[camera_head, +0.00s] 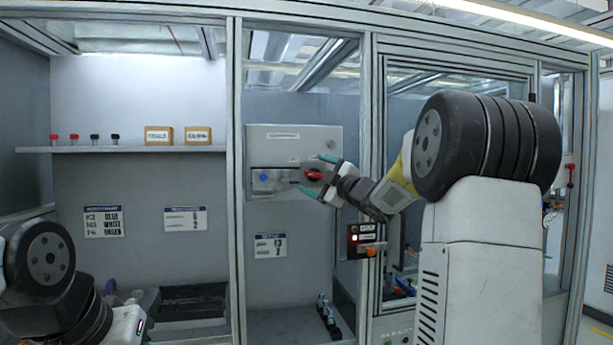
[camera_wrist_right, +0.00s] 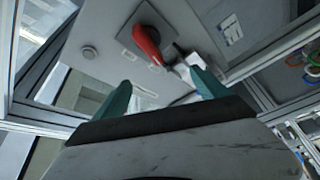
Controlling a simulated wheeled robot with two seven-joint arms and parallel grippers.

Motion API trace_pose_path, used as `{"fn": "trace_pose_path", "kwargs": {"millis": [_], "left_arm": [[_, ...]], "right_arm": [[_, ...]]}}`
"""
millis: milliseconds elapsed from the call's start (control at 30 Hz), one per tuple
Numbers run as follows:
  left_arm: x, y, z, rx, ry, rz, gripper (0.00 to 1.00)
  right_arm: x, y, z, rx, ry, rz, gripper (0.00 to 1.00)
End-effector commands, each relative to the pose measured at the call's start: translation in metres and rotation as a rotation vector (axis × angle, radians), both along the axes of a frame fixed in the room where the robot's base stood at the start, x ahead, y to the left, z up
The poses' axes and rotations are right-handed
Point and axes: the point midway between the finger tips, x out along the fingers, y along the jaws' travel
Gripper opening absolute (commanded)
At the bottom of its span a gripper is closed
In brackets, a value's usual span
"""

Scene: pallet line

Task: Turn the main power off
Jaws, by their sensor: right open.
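A grey electrical panel (camera_head: 290,134) hangs on the back wall of the middle bay. In the right wrist view the red handle (camera_wrist_right: 146,46) lies beyond the open fingertips (camera_wrist_right: 160,90), slightly to the left, and nothing is between the fingers. My left arm shows at the lower left; its gripper is not visible.
A control box with a lit red light (camera_head: 355,238) is on the frame post below my right forearm. A shelf (camera_head: 130,150) at left holds small bottles and two boxes. A dark tray (camera_head: 193,303) stands below. Frame posts (camera_head: 237,180) flank the panel.

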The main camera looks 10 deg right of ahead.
Motion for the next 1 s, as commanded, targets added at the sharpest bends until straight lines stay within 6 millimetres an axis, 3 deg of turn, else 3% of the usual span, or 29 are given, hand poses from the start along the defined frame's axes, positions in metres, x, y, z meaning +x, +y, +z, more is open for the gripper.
{"fn": "trace_pose_path", "kwargs": {"millis": [67, 200, 400, 633, 1000], "left_arm": [[0.000, 0.000, 0.000, 0.000, 0.000, 0.000, 0.36], [0.000, 0.000, 0.000, 0.000, 0.000, 0.000, 0.36], [0.000, 0.000, 0.000, 0.000, 0.000, 0.000, 0.36], [0.000, 0.000, 0.000, 0.000, 0.000, 0.000, 0.36], [0.000, 0.000, 0.000, 0.000, 0.000, 0.000, 0.36]], "right_arm": [[0.002, 0.014, -0.001, 0.263, 0.030, 0.016, 0.84], [0.002, 0.012, -0.006, 0.706, 0.061, 0.008, 0.84], [-0.004, -0.005, -0.023, 1.113, 0.059, -0.030, 0.84], [0.000, -0.015, -0.027, 1.233, 0.046, -0.051, 0.84], [0.052, -0.017, -0.006, 1.229, 0.045, -0.050, 0.84]]}}
